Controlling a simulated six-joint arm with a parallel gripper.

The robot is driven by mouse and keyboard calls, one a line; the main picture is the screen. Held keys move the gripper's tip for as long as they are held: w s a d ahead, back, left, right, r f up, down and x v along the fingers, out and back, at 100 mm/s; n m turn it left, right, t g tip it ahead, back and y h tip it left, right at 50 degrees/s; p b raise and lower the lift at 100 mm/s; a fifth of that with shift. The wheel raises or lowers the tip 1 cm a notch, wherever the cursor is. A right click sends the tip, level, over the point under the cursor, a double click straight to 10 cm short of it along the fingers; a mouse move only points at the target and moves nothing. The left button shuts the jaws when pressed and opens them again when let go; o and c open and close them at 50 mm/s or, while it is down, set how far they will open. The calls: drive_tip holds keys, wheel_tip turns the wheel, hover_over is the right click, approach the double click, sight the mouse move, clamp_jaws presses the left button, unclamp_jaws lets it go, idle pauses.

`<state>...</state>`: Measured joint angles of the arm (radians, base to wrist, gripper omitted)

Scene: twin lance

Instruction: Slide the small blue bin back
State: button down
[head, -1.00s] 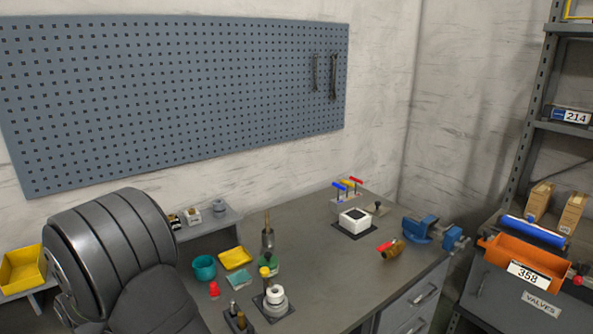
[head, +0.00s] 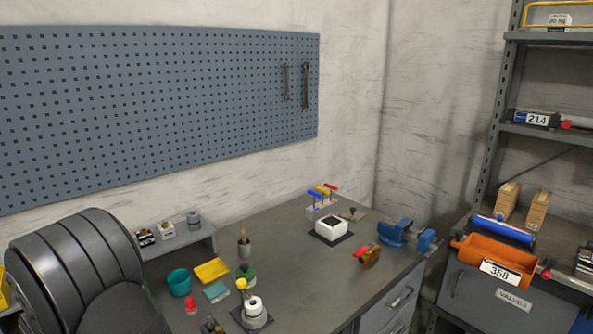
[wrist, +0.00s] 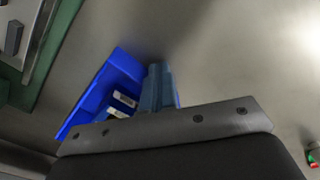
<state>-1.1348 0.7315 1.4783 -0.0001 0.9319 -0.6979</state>
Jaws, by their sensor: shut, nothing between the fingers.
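The small blue bin (wrist: 104,88) is in the wrist view, left of the middle, partly hidden by my wrist's grey plate. Pale labelled items (wrist: 122,100) show in it. My gripper (wrist: 156,72) is shut, with its blue-grey fingers right beside the bin's right side. I cannot tell whether they touch it. Nothing shows between the fingers. The head view does not show my gripper, and I cannot make out this bin there for sure.
In the wrist view, a green-edged object (wrist: 52,62) lies left of the bin, and the grey surface right of the fingers is mostly clear. In the head view, the workbench (head: 290,275) holds several tools, and an orange bin (head: 500,256) sits by the shelf.

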drive_tip(key=shift+w+a, duration=0.1)
drive_tip(key=shift+w+a, duration=0.6)
drive_tip(key=shift+w+a, duration=0.1)
drive_tip(key=shift+w+a, duration=0.6)
drive_tip(key=shift+w+a, duration=0.1)
drive_tip(key=shift+w+a, duration=0.6)
drive_tip(key=shift+w+a, duration=0.1)
idle(0.4)
drive_tip(key=shift+w+a, duration=0.6)
drive_tip(key=shift+w+a, duration=0.1)
